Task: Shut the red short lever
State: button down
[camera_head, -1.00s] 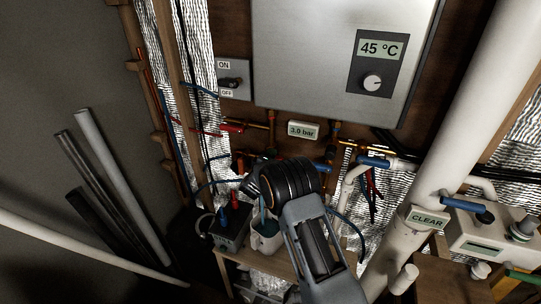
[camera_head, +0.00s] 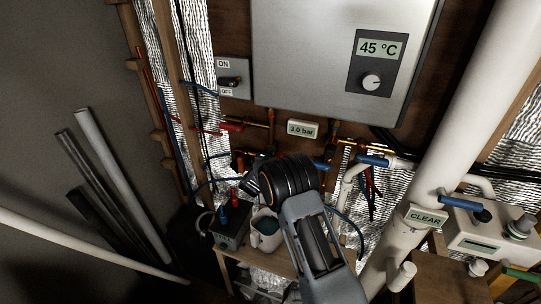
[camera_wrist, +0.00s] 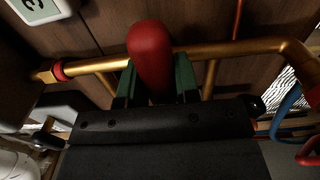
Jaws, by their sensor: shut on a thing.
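The red short lever (camera_wrist: 150,55) stands in the middle of the wrist view, a rounded red handle in front of a brass pipe (camera_wrist: 225,50). My gripper (camera_wrist: 156,78) has its green-lined fingers on either side of the lever and is shut on it. The lever's lower end is hidden behind the gripper body. In the head view my gripper (camera_head: 250,174) is at the pipework below the heater, left of my black wrist. The gripped lever cannot be made out clearly there.
The grey heater (camera_head: 310,50) hangs above, with the 3.0 bar display (camera_head: 303,129) below it. Another red handle (camera_head: 231,127) and a blue lever (camera_head: 373,160) are nearby. A white jug (camera_head: 266,236) and a grey box (camera_head: 229,233) stand below my gripper.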

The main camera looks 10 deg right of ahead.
jog(key=c, duration=0.8)
grip_release()
jog(key=shift+c, duration=0.2)
jog(key=b+v, duration=0.3)
jog(key=v, duration=1)
jog(key=shift+s+a+b, duration=0.2)
jog(key=shift+s+b, duration=0.15)
jog(key=shift+b, duration=0.05)
